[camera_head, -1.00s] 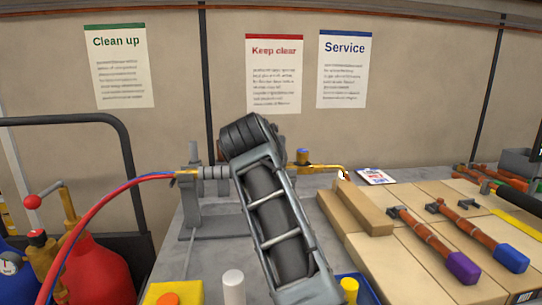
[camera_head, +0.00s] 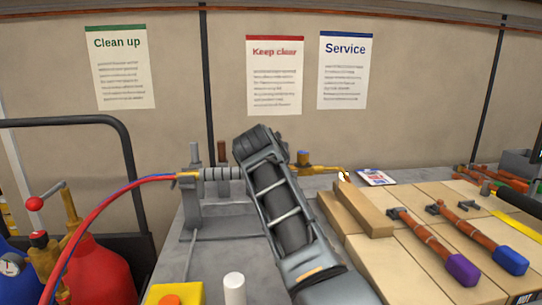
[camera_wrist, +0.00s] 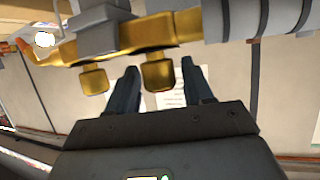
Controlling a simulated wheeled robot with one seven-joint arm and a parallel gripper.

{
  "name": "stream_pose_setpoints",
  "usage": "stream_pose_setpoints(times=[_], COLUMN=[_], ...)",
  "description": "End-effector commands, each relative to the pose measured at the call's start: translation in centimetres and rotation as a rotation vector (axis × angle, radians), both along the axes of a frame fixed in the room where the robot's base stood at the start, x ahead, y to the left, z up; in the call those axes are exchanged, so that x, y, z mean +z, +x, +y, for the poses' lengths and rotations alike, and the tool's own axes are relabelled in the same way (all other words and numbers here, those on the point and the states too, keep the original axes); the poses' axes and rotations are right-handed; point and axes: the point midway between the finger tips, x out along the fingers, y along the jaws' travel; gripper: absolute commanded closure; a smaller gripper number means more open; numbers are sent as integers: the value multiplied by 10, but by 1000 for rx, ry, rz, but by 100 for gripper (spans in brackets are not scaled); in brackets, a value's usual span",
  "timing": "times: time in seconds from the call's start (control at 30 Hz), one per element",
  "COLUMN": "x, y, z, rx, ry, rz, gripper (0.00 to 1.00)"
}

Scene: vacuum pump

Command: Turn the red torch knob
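The brass torch (camera_head: 322,169) lies level at the back of the bench in the head view, with its grey ribbed handle (camera_head: 222,173) to the left and a pale glow at its tip. No red knob shows in the head view; my arm covers that stretch. In the wrist view two brass knobs jut from the torch body (camera_wrist: 150,34); their coloured tops do not show. My gripper (camera_wrist: 160,72) is open, its dark fingers either side of the knob farther from the tip (camera_wrist: 158,75), with gaps visible. The other knob (camera_wrist: 93,80) is outside the fingers.
Red and blue hoses (camera_head: 110,197) run left from the handle to gas bottles. A grey stand (camera_head: 190,222) supports the handle. Firebricks (camera_head: 360,208) and tools with purple and blue grips lie to the right. A white cylinder (camera_head: 234,288) stands in front.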

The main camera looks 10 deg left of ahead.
Motion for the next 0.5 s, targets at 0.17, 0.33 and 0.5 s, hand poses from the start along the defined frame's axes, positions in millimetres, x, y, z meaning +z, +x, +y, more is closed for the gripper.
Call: stream_pose_setpoints(times=[0.17,0.33,0.5], x=[0,0,0], y=[0,0,0], z=[0,0,0], rx=[0,0,0], ry=[0,0,0], rz=[0,0,0], gripper=[66,83,93])
